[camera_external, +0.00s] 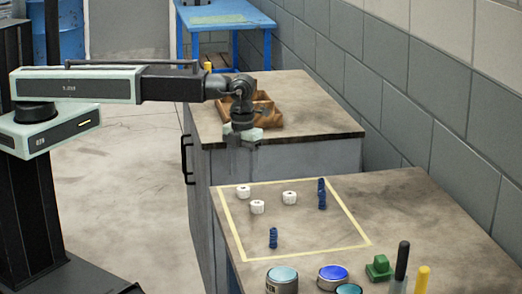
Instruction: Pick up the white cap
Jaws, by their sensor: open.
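Several small items lie inside a yellow taped outline on the near bench, among them three white caps. One white cap (243,192) is at the back left, another white cap (257,207) is just in front of it, and a third white cap (289,198) is to their right. My gripper (243,141) is open and points down, above and behind the caps, near the front edge of the farther cabinet. It looks empty and apart from all the caps. Its fingers are small and hard to make out.
Two dark blue ribbed pieces, one at the right (321,193) and one at the front (273,238), share the taped area. Tins (282,279), a green block (379,267) and upright handled tools (401,265) stand at the near edge. A wooden box (262,108) sits on the farther cabinet (310,120).

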